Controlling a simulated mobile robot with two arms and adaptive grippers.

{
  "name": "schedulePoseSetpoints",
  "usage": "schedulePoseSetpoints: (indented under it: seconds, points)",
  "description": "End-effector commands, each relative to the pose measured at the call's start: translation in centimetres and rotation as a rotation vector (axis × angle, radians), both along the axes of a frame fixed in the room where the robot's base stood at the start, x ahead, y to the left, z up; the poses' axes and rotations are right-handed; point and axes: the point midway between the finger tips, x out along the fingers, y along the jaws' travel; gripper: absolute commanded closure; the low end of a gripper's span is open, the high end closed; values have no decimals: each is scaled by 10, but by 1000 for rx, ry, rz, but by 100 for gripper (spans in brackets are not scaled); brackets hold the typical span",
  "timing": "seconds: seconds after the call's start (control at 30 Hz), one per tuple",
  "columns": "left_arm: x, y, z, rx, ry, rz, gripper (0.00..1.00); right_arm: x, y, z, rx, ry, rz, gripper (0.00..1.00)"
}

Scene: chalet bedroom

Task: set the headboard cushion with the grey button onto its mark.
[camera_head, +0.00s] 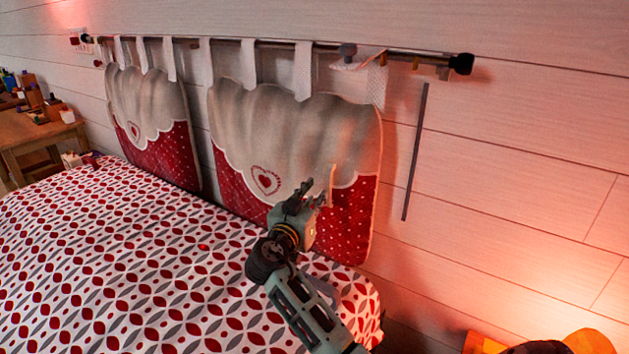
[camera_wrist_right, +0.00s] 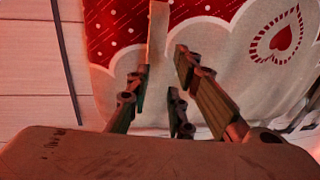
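The right headboard cushion (camera_head: 290,125), cream over red with a heart, hangs by white tabs from the rod; a grey button (camera_head: 348,50) shows at its top right. A thin tan strip (camera_head: 333,186) stands on its front. A dark grey line (camera_head: 414,150) on the wall, right of the cushion and apart from it, looks like the mark. My right gripper (camera_head: 309,191) is at the cushion's lower front. In the right wrist view its fingers (camera_wrist_right: 163,68) are apart, with the tan strip (camera_wrist_right: 158,35) between or just beyond the tips; contact cannot be told. My left gripper is not in view.
A second similar cushion (camera_head: 150,110) hangs at the left. The rod (camera_head: 270,43) ends in a dark knob (camera_head: 461,64). The patterned bed (camera_head: 130,260) fills the lower left. A wooden table (camera_head: 35,132) stands far left. The wall right of the line is bare.

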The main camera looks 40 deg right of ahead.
Motion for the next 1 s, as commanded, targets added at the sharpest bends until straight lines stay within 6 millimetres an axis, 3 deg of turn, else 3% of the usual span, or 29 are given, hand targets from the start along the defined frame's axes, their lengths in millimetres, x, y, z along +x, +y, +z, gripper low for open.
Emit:
schedulePoseSetpoints:
  seconds: [0.37,0.53,0.8,1.0]
  points:
    - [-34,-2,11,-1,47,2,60,26,-52,2,-2,2,-3,80]
    - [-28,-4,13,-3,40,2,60,32,-63,1,-2,1,-2,80]
    - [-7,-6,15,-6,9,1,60,33,-65,0,0,0,-1,80]
    - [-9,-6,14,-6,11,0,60,33,-65,0,0,0,-1,96]
